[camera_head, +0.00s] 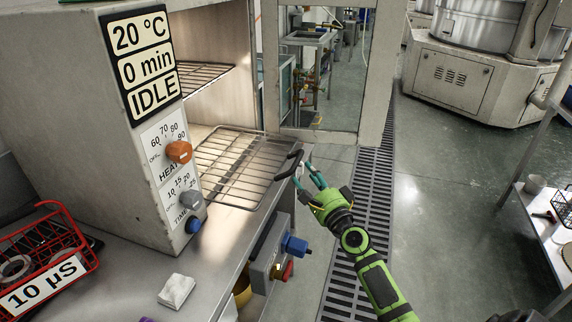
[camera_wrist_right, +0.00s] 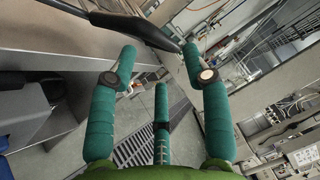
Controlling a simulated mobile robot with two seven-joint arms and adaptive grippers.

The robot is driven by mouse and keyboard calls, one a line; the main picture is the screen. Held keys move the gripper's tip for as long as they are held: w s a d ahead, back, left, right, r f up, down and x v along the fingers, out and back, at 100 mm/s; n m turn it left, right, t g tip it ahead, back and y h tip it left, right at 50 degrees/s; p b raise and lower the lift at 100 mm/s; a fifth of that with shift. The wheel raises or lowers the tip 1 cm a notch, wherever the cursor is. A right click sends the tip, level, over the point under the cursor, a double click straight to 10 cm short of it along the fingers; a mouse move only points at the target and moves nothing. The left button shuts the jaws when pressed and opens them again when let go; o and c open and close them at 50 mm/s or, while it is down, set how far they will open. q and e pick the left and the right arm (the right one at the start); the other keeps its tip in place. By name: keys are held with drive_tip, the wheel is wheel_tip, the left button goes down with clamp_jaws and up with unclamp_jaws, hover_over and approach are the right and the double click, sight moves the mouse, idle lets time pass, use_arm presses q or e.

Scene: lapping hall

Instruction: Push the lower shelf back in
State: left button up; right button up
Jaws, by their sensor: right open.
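The lower shelf (camera_head: 235,165) is a wire rack that sticks partly out of the open oven cabinet (camera_head: 215,40). The upper shelf (camera_head: 203,76) is a wire rack inside the cabinet. A black curved handle (camera_head: 289,164) is at the far end of the lower shelf's outer edge; I cannot tell what it is fixed to. My right gripper (camera_head: 307,170) is open and empty beside this handle. In the right wrist view, the handle (camera_wrist_right: 135,25) lies just beyond the open teal fingers (camera_wrist_right: 160,52); contact is unclear. My left gripper is not in view.
The glazed oven door (camera_head: 320,70) stands open behind the shelf. The panel (camera_head: 145,60) reads 20 °C, 0 min, IDLE. A red wire basket (camera_head: 45,260) and a white block (camera_head: 176,291) are on the steel bench (camera_head: 125,290). Open floor lies to the right.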

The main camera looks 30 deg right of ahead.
sight(297, 162)
drive_tip(key=w, duration=0.4)
drive_tip(key=w+r, duration=0.1)
drive_tip(key=w, duration=0.1)
drive_tip(key=shift+w+d+b, duration=0.3)
drive_tip(key=shift+w+b, duration=0.05)
clamp_jaws()
